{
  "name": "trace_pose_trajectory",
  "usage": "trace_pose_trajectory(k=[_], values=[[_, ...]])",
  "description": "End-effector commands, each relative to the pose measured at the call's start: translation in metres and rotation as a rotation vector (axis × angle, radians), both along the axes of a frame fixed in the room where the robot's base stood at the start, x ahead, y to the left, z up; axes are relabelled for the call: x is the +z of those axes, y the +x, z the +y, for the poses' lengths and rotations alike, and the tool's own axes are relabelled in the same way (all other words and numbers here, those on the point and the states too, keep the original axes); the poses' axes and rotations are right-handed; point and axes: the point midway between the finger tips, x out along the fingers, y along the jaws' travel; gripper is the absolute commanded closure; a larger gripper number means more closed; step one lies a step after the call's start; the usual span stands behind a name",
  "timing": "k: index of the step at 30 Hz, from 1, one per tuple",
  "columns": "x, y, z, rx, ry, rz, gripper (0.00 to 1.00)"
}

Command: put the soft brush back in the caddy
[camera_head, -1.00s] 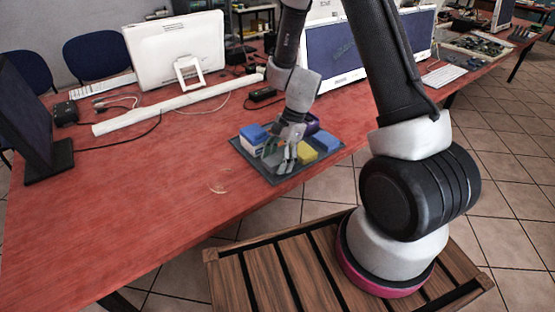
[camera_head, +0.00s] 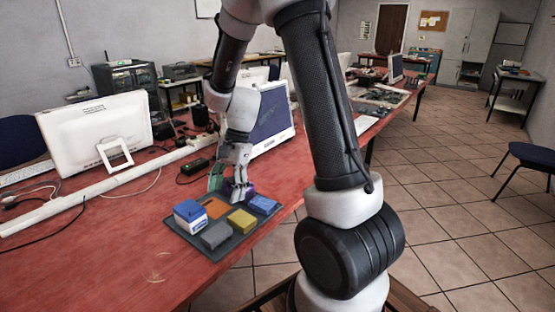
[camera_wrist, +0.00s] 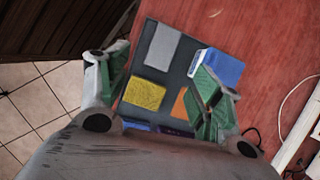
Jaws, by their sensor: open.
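A flat dark tray (camera_head: 183,233), perhaps the caddy, lies near the table's edge with coloured pieces on it. I cannot tell which thing is the soft brush. My gripper (camera_head: 228,184) is open, with fingers pointing down at the tray's far side, by a purple piece (camera_head: 238,194) that it partly hides. In the wrist view, the open fingers (camera_wrist: 160,80) are apart on either side of a yellow block (camera_wrist: 145,95) and an orange piece (camera_wrist: 179,104). The purple piece (camera_wrist: 175,129) is mostly hidden by my gripper body. I see nothing held.
The tray also bears a blue-and-white box (camera_head: 190,215), a grey block (camera_head: 215,235) and a blue block (camera_head: 263,204). A white monitor (camera_head: 95,135), a long white bar (camera_head: 90,195) and cables stand behind. The red table (camera_head: 110,260) left of the tray is mostly clear.

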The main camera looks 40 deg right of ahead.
Motion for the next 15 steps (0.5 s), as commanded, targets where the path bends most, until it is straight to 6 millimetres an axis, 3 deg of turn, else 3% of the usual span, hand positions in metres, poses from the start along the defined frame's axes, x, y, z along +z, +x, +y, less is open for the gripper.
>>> trace_pose_trajectory(k=[5, 9, 15], values=[[0.077, -0.037, -0.023, 0.270, -0.061, -0.203, 0.34], [0.128, -0.083, -0.045, 0.526, -0.151, -0.364, 0.34], [0.172, -0.148, -0.075, 0.853, -0.318, -0.535, 0.34]])
